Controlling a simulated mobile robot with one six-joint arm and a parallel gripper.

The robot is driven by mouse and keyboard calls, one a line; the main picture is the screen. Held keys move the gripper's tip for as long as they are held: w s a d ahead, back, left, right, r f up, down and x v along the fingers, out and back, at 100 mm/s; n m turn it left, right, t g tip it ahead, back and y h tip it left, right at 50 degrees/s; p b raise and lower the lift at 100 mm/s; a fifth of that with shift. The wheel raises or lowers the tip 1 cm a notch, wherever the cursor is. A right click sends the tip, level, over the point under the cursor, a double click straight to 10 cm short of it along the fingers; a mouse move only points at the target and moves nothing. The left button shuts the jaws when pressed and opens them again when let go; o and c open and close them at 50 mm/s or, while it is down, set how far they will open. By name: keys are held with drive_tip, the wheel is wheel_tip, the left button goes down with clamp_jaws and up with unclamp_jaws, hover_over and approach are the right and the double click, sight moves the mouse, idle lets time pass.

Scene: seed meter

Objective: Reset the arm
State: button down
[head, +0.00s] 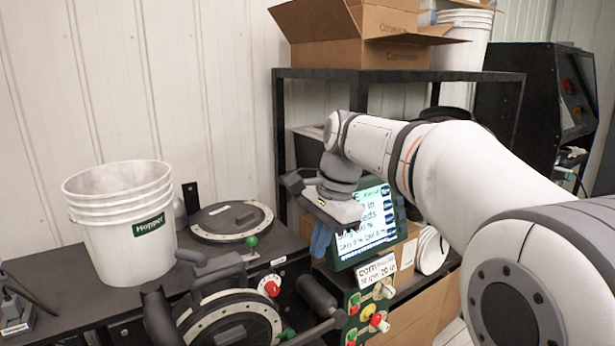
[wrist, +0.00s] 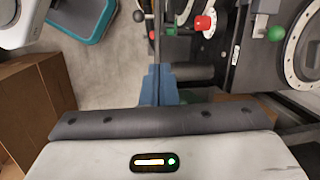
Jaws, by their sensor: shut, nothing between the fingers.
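My arm reaches in from the right in the head view. My gripper (head: 320,243) hangs pointing down in front of the left part of a green-framed display screen (head: 368,228). Its blue fingers are shut with nothing between them. In the wrist view the blue fingers (wrist: 159,85) meet at the middle, above the dark grey edge of the gripper body. They hang apart from the control panel (head: 385,310) with its red, green and yellow knobs. The gripper hides part of the screen.
A white Hopper bucket (head: 125,235) stands on the black bench at left, beside a round black lid (head: 232,221). The seed meter disc (head: 230,322) and a green-knobbed lever (head: 251,243) are in front. A black shelf (head: 400,76) holds an open cardboard box (head: 365,35) behind my arm.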

drive_tip(key=s+d+f+n+t+h+b, duration=0.1)
drive_tip(key=s+d+f+n, duration=0.4)
drive_tip(key=s+f, duration=0.3)
drive_tip(key=s+d+f+n+t+h+b, duration=0.1)
drive_tip(key=s+d+f+n, duration=0.4)
drive_tip(key=s, duration=0.6)
wheel_tip(320, 180, down, 3)
drive_tip(key=d+t+b, duration=0.1)
drive_tip(key=d, duration=0.1)
drive_tip(key=shift+d+h, duration=0.3)
drive_tip(key=shift+d, duration=0.1)
drive_tip(key=shift+s, duration=0.1)
